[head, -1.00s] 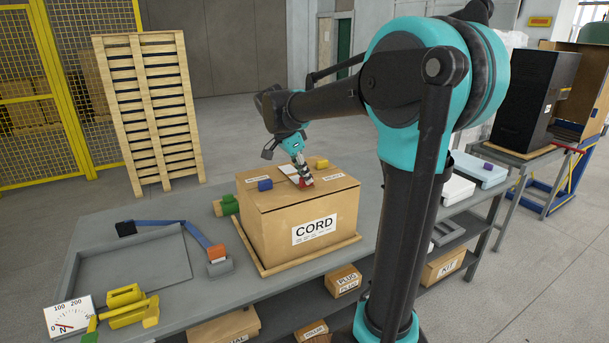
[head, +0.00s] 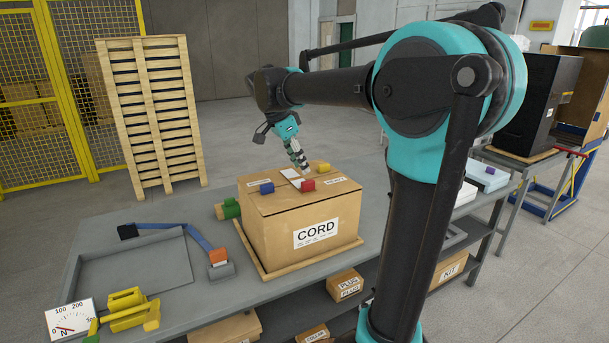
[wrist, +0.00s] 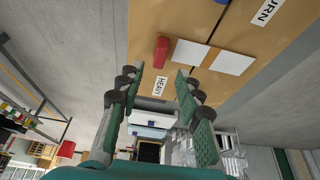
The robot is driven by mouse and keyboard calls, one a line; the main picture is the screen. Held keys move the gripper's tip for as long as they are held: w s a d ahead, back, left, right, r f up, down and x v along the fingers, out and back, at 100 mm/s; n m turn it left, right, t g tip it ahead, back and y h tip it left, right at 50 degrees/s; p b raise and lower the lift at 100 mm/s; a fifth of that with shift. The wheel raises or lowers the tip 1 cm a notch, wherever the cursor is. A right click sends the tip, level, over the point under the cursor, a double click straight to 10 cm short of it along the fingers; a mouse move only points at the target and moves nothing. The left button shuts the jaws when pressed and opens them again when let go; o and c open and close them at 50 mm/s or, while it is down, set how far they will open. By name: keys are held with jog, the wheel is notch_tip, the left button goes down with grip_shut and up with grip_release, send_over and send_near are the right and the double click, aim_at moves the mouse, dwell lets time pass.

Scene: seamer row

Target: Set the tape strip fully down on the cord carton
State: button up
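The cord carton (head: 310,215) stands on the bench, its top flaps shut. A white flat piece (head: 292,175) lies on its top. In the wrist view, the white piece (wrist: 190,53) is crossed by a narrow tan band (wrist: 210,57), possibly the tape strip; I cannot tell whether it lies fully flat. A red block (head: 307,184) sits beside the white piece and also shows in the wrist view (wrist: 161,49). My gripper (head: 302,165) is above the carton top, apart from the red block. In the wrist view its fingers (wrist: 161,76) are spread and empty.
A blue block (head: 266,187) and a yellow block (head: 323,167) also sit on the carton top. A green cylinder (head: 230,208) lies left of the carton. A grey tray (head: 130,265) and a yellow tool (head: 128,308) with a dial occupy the bench's left.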

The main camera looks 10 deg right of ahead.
jog(key=v, duration=0.5)
jog(key=shift+a+r, duration=0.1)
jog(key=shift+r, duration=0.25)
